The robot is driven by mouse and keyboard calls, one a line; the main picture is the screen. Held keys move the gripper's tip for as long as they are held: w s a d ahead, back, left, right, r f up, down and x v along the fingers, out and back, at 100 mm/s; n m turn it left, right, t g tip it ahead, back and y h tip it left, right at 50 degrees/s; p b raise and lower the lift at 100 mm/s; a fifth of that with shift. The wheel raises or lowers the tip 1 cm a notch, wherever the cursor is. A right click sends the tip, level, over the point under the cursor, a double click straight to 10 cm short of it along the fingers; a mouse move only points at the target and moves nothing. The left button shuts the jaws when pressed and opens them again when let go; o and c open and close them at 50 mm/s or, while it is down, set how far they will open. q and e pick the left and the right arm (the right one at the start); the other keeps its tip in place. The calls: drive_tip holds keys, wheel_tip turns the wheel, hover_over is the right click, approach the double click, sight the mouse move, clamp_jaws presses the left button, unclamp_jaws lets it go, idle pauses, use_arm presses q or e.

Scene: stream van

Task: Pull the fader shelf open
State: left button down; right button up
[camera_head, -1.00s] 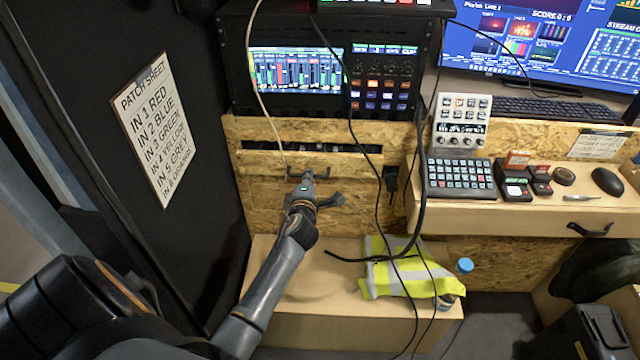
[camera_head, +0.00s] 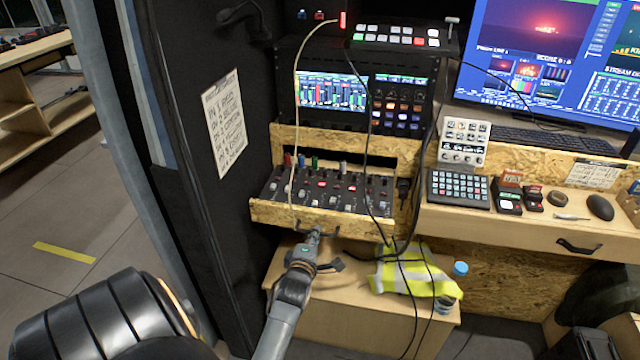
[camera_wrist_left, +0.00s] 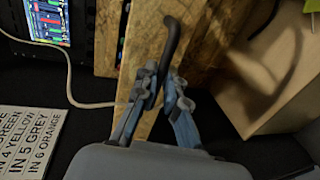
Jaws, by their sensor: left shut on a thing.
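The fader shelf (camera_head: 262,212) is a plywood drawer below the rack screens. It stands pulled out, and its dark fader panel (camera_head: 335,188) with several knobs and coloured cables shows on top. A dark bar handle is on its front; it shows in the left wrist view (camera_wrist_left: 172,40). My left gripper (camera_head: 314,238) is at the front of the shelf, shut on the handle; the fingers (camera_wrist_left: 150,88) close around one end of it. The part of the handle between the fingers is hidden. My right gripper is in neither view.
Loose cables (camera_head: 366,130) hang over the panel and shelf front. A low wooden box (camera_head: 345,310) with a hi-vis vest (camera_head: 410,275) stands below. A desk (camera_head: 480,222) is on the right, and a black panel with a patch sheet (camera_head: 224,125) is on the left.

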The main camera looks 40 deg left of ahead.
use_arm(q)
drive_tip(key=shift+f+p+v, duration=0.15)
drive_tip(key=shift+p+v, duration=0.05)
drive_tip(key=shift+v, duration=0.5)
drive_tip(key=shift+f+p+v, duration=0.15)
drive_tip(key=shift+p+v, duration=0.05)
drive_tip(key=shift+v, duration=0.5)
drive_tip(key=shift+s, duration=0.1)
drive_tip(key=c, duration=1.4)
unclamp_jaws()
drive_tip(key=shift+r, duration=0.1)
